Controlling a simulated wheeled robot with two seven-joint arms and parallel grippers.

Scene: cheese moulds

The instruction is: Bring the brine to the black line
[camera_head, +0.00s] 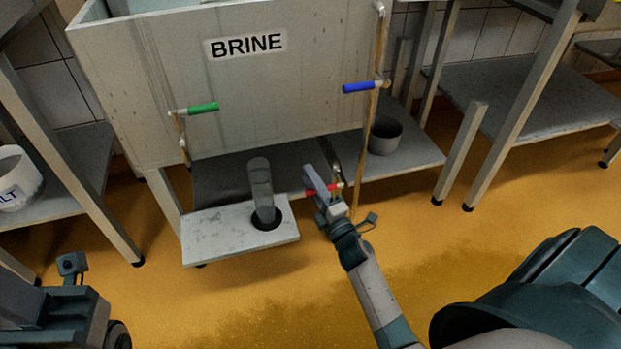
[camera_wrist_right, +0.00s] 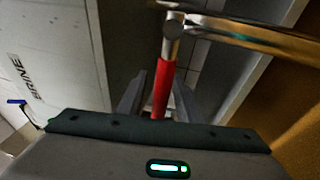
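The grey brine tank (camera_head: 150,90) stands at the centre of the head view, labelled BRINE. A green-handled valve (camera_head: 203,107) is on its left and a blue-handled valve (camera_head: 358,87) on its right pipe. A red valve handle (camera_head: 325,190) sits low at my right gripper (camera_head: 316,180). In the right wrist view the red handle (camera_wrist_right: 164,88) lies between the two fingers (camera_wrist_right: 160,85), with a narrow gap seemingly left at the side. No black line can be made out, nor the brine level. My left gripper's fingers are out of view.
A grey cylinder (camera_head: 261,184) stands in a black ring on a low pale platform (camera_head: 215,238). A dark bucket (camera_head: 385,136) is on the shelf below the tank. A white salt tub (camera_head: 17,178) is at left. Yellow floor (camera_head: 270,300) is clear in front.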

